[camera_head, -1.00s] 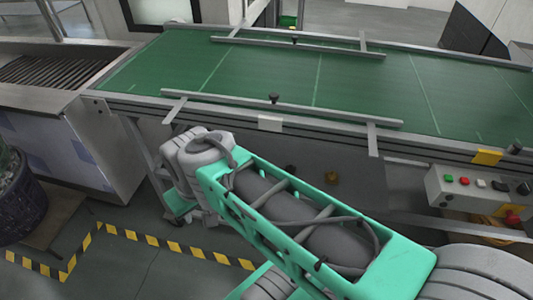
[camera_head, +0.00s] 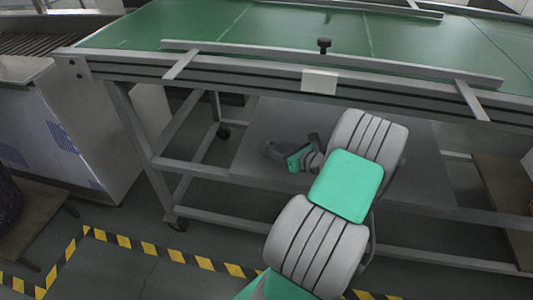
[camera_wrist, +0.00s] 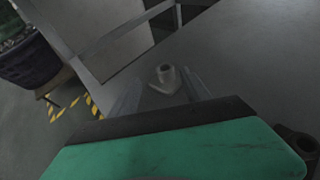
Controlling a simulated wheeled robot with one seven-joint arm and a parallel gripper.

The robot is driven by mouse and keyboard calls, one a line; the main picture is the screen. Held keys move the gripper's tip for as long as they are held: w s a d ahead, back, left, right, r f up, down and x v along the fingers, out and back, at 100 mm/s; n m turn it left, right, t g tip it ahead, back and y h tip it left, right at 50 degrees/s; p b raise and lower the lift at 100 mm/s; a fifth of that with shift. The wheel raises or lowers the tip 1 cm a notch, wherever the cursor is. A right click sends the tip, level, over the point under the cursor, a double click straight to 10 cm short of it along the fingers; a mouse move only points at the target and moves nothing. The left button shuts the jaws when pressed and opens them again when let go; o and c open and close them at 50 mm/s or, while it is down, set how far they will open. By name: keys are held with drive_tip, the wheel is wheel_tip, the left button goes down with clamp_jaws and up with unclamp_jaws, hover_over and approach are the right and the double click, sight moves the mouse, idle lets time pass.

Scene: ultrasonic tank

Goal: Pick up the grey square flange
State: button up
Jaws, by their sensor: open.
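The grey square flange (camera_wrist: 167,80) shows in the wrist view as a small pale piece with a short upright neck on a flat base. It rests on the grey lower shelf (camera_wrist: 245,60). My gripper (camera_wrist: 160,92) is open, one finger on either side of the flange in the picture; I cannot tell whether the fingers reach it. In the head view my arm reaches under the conveyor, and the flange cannot be made out clearly beside my wrist.
The green conveyor (camera_head: 200,22) spans above, with its metal side rail (camera_head: 230,70) over my arm. Frame legs (camera_head: 130,130) and a lower crossbar (camera_head: 215,172) border the shelf. A dark plant pot (camera_wrist: 32,62) stands at left. Yellow-black tape (camera_head: 165,253) marks the floor.

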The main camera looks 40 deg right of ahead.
sight(274, 145)
drive_tip(key=b+x, duration=0.1)
drive_tip(key=x, duration=0.1)
drive_tip(key=d+b+x, duration=0.1)
drive_tip(key=x, duration=0.2)
drive_tip(key=shift+w+f, duration=0.1)
drive_tip(key=shift+f, duration=0.15)
clamp_jaws()
drive_tip(key=shift+r, duration=0.1)
